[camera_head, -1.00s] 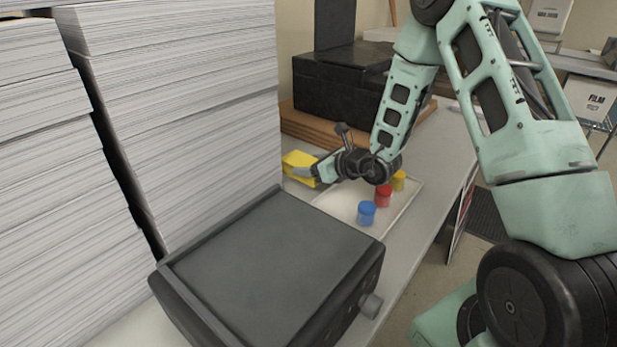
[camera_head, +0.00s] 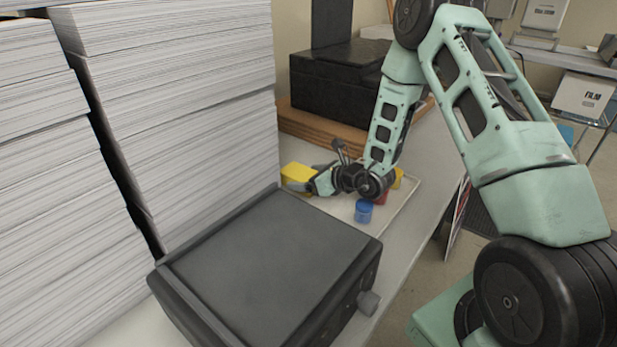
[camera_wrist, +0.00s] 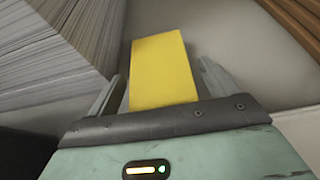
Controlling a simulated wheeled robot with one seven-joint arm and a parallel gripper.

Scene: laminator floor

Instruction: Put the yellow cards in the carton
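The yellow cards (camera_head: 296,173) are a block lying on the grey table beside the tall paper stack, partly hidden by my gripper in the head view. My gripper (camera_head: 298,187) is low over the table at the block. In the wrist view the yellow block (camera_wrist: 163,70) lies between the two spread fingers of my gripper (camera_wrist: 160,82), with a gap on each side. The gripper is open. Which thing is the carton is not clear; a white box marked FILM (camera_head: 583,96) stands on a rack at the far right.
Tall paper stacks (camera_head: 180,100) rise at left. A dark grey machine (camera_head: 265,255) stands in front. A shallow tray (camera_head: 400,215) holds blue (camera_head: 363,212), red and yellow jars, the latter two partly hidden by my arm. A black box (camera_head: 335,95) on brown boards stands behind.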

